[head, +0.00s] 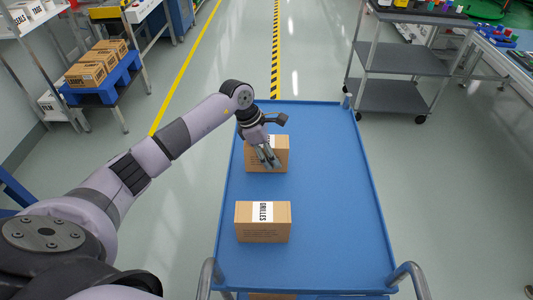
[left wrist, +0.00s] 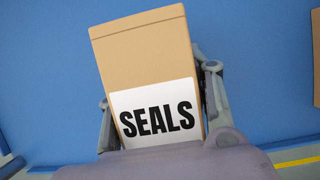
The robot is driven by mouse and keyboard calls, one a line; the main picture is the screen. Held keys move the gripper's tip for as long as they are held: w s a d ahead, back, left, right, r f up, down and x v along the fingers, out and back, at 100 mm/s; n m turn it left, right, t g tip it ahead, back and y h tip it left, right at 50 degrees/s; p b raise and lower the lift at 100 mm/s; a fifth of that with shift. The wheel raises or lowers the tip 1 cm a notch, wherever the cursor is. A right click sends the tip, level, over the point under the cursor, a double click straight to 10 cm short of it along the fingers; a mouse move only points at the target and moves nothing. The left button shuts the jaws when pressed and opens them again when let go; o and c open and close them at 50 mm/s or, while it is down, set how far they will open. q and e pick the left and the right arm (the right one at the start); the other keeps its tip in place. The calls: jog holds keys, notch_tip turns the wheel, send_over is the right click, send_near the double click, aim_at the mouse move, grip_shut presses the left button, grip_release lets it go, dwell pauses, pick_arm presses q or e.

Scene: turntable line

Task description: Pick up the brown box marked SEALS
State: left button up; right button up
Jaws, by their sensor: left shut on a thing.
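The brown SEALS box (left wrist: 140,58) fills the middle of the left wrist view, with its white label reading SEALS. It also shows in the head view (head: 270,163), toward the far half of the blue cart top, partly covered by my gripper. My left gripper (head: 270,160) comes down on it from above. In the left wrist view its fingers (left wrist: 157,112) lie on either side of the box, shut on it. I cannot tell whether the box touches the cart top. My right gripper does not show.
A brown box marked GRILLES (head: 263,229) stands on the blue cart (head: 340,210), nearer me. The cart's right side is clear. A grey shelf trolley (head: 390,96) stands at the back right. Boxes on a blue pallet (head: 107,88) sit on a rack at left.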

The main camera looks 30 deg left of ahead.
pick_arm(q)
jog(key=c, duration=0.6)
jog(key=shift+c, duration=0.6)
jog(key=shift+r, duration=0.1)
